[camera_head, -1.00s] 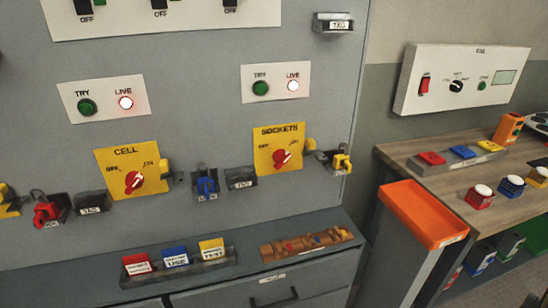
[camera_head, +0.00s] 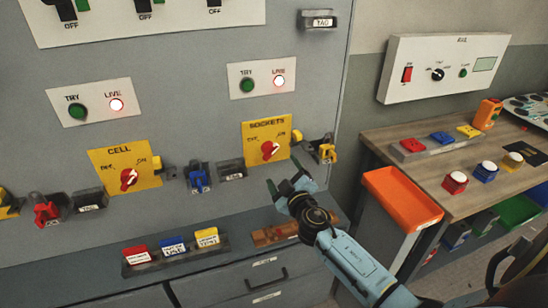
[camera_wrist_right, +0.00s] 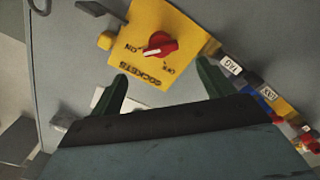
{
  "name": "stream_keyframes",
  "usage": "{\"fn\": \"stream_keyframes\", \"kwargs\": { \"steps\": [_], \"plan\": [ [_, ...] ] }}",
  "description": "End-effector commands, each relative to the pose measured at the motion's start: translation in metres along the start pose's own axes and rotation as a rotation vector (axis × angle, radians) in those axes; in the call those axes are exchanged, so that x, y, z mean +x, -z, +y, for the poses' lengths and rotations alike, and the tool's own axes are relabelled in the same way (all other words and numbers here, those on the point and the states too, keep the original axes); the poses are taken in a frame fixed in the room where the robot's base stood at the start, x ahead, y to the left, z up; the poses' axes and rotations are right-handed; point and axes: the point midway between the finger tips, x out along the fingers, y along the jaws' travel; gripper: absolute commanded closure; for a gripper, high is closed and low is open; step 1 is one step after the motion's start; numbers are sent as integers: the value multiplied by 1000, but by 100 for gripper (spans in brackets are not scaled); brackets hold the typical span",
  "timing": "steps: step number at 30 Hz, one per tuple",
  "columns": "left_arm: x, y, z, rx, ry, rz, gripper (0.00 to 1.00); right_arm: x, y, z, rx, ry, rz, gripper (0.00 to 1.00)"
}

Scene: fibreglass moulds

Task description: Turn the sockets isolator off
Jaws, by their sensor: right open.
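The sockets isolator is a yellow plate (camera_head: 281,136) on the grey cabinet, labelled SOCKETS, with a red rotary knob (camera_head: 270,150). The knob's pointer is tilted toward the upper right, on the ON side. In the right wrist view the red knob (camera_wrist_right: 160,44) lies ahead, between and beyond the fingertips. My right gripper (camera_head: 287,185) is open and empty, below and slightly right of the plate, apart from it; its two green fingers (camera_wrist_right: 162,85) show spread in the wrist view. The white panel above has a green TRY button (camera_head: 247,86) and a lit LIVE lamp (camera_head: 279,81). My left gripper is not in view.
The CELL isolator (camera_head: 125,172) is to the left. Padlocks, including a blue one (camera_head: 198,179) and a yellow one (camera_head: 327,152), hang beside the plates. A ledge below holds coloured tags (camera_head: 171,247). An orange tray (camera_head: 402,198) and a workbench (camera_head: 410,166) stand at right.

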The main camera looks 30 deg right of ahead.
Motion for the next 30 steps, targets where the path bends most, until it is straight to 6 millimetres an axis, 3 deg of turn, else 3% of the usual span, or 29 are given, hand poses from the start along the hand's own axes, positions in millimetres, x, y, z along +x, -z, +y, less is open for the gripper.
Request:
{"fn": "stream_keyframes", "kwargs": {
  "steps": [6,12,18,27,30],
  "plan": [
    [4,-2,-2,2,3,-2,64,42,0,0,1,-1,0,19],
    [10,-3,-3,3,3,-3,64,70,-1,-1,0,0,-1,19],
    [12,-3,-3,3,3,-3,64,81,-1,-1,-1,1,-2,19],
    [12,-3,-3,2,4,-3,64,83,0,-1,0,2,-1,19],
    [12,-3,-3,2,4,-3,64,82,-1,-1,0,2,-2,32]
  ]
}}
